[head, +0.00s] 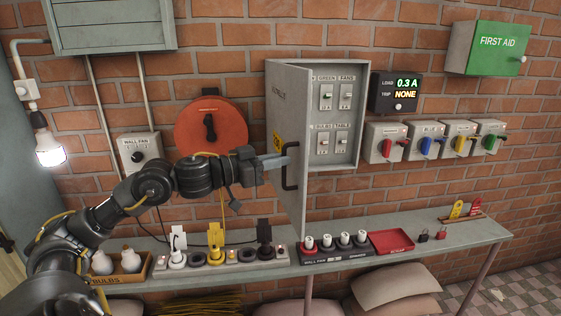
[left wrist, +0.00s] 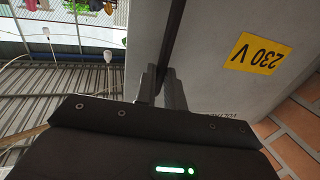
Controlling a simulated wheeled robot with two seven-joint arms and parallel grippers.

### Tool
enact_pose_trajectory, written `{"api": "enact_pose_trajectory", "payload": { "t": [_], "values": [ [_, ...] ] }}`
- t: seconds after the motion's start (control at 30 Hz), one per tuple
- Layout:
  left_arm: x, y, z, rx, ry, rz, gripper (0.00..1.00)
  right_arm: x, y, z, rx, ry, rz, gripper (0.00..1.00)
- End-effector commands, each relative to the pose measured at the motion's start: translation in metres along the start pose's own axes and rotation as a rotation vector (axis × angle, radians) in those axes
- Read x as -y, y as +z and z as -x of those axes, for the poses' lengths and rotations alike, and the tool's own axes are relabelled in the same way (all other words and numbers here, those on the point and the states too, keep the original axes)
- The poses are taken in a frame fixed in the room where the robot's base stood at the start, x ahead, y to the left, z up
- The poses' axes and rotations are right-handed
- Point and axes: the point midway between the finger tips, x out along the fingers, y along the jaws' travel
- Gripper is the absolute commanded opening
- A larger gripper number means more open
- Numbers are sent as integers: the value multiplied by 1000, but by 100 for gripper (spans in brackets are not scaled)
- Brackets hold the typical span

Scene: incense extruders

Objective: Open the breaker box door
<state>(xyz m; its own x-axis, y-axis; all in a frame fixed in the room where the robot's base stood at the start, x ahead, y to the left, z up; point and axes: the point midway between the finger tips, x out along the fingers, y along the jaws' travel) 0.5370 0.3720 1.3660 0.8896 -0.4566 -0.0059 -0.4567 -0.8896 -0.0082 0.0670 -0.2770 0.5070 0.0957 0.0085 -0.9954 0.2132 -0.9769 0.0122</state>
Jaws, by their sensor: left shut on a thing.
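The grey breaker box (head: 333,162) is on the brick wall in the middle of the head view. Its door (head: 290,130) is swung out toward me, showing labelled switches (head: 325,97) inside. The door has a black bar handle (head: 285,170) and a yellow 230 V label, which also shows in the left wrist view (left wrist: 258,54). My left gripper (head: 285,158) is at the upper part of the handle, shut on it. In the left wrist view the fingers (left wrist: 162,88) close around the dark handle (left wrist: 173,40). My right gripper is not in view.
A bench (head: 375,246) below carries sockets (head: 215,257), a fuse rack (head: 335,250) and a red tray (head: 390,243). A load display (head: 395,92) and coloured rotary switches (head: 430,140) are right of the box. A red disc (head: 200,125) is left of the door.

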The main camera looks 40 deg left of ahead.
Motion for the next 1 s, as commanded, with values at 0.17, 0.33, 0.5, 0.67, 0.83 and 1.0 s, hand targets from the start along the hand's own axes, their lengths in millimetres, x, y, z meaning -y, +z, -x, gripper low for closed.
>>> {"api": "enact_pose_trajectory", "payload": {
  "t": [0.17, 0.33, 0.5, 0.67, 0.83, 1.0],
  "values": [
    [10, -10, 1, -20, -27, -1, 18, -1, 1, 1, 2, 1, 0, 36],
    [8, -7, 0, -15, -24, 1, 32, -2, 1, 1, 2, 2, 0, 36],
    [7, -5, 0, -10, -21, 2, 32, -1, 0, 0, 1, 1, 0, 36],
    [6, -4, 0, -8, -18, 2, 32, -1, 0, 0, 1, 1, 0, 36],
    [6, -3, 0, -7, -17, 2, 32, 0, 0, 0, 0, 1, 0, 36],
    [5, -3, 0, -7, -15, 2, 32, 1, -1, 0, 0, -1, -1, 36]
  ]
}}
